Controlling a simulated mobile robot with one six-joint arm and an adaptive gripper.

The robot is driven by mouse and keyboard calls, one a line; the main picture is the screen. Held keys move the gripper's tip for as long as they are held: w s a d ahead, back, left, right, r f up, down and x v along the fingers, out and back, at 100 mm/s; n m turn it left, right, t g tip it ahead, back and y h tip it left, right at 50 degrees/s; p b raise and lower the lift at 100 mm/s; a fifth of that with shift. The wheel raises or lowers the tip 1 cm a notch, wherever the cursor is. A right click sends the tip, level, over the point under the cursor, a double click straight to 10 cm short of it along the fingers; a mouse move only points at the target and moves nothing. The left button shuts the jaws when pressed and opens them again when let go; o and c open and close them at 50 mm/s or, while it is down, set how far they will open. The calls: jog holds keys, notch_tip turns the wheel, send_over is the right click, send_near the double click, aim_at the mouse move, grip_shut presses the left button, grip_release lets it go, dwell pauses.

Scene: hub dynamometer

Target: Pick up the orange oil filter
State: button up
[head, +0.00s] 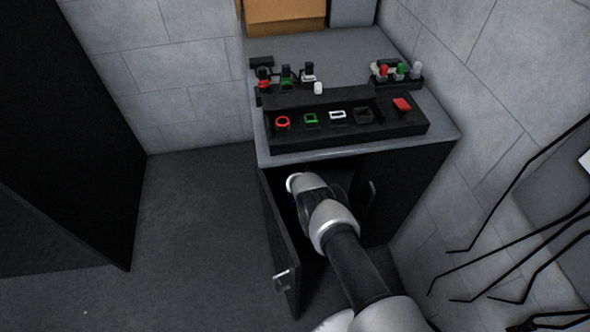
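I see no orange oil filter in the head view. My arm (350,260) reaches forward from the bottom right into the dark opening of the cabinet (410,180). Its wrist (310,188) is at the opening, below the worktop's front edge. My gripper is hidden behind the wrist and inside the cabinet, so its fingers and anything between them do not show. The inside of the cabinet is dark and mostly covered by my arm.
The left cabinet door (279,240) stands open to the left of my arm. A black panel (345,130) with coloured parts sits on the worktop (330,47), with a cardboard box (285,14) behind. Black rods (515,185) stick out at right. Floor (195,230) at left is clear.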

jog(key=shift+r, duration=0.1)
jog(key=c, duration=1.3)
jog(key=shift+r, duration=0.1)
jog(key=shift+c, duration=0.2)
jog(key=shift+d+r+p, duration=0.4)
jog(key=shift+p, duration=0.35)
jog(key=s+d+r+p, duration=0.4)
jog(key=d+r+p, duration=0.3)
jog(key=d+p, duration=0.3)
jog(key=shift+d, duration=1.2)
